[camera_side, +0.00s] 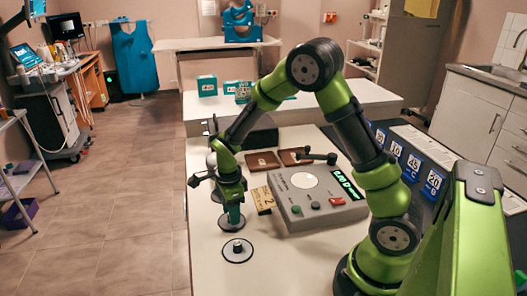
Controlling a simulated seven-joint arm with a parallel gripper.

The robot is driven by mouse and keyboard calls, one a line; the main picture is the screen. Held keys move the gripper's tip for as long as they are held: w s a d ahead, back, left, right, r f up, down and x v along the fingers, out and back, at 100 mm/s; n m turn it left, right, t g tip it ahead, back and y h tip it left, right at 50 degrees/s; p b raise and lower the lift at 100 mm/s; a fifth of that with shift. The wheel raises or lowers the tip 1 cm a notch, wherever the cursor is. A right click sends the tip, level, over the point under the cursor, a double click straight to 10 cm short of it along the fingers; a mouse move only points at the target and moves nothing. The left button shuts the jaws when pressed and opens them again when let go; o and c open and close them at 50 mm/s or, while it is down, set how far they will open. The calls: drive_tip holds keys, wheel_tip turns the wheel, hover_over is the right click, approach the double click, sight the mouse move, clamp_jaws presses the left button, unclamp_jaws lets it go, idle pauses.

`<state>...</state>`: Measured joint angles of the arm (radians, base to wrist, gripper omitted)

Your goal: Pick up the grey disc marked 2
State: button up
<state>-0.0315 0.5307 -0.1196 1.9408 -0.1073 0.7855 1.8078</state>
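A small grey weight-like object with a dark knob (237,246) stands on a round dark-edged spot at the front of the white table (209,268). A second round dark spot (222,224) lies just behind it, partly hidden by my gripper. My gripper (233,220) points down over this second spot, and its tip is close to it. The fingers are too small to tell if they are open or hold anything. A yellow card marked 2 (265,200) is right of my gripper. I cannot read a 2 on any grey disc.
A grey device with a round white plate (304,181) and a lit display stands right of the card. Two brown flat pieces (262,161) lie behind it. Blue number panels (433,184) line the right side. The table's front left is mostly clear.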

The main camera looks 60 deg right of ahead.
clamp_jaws()
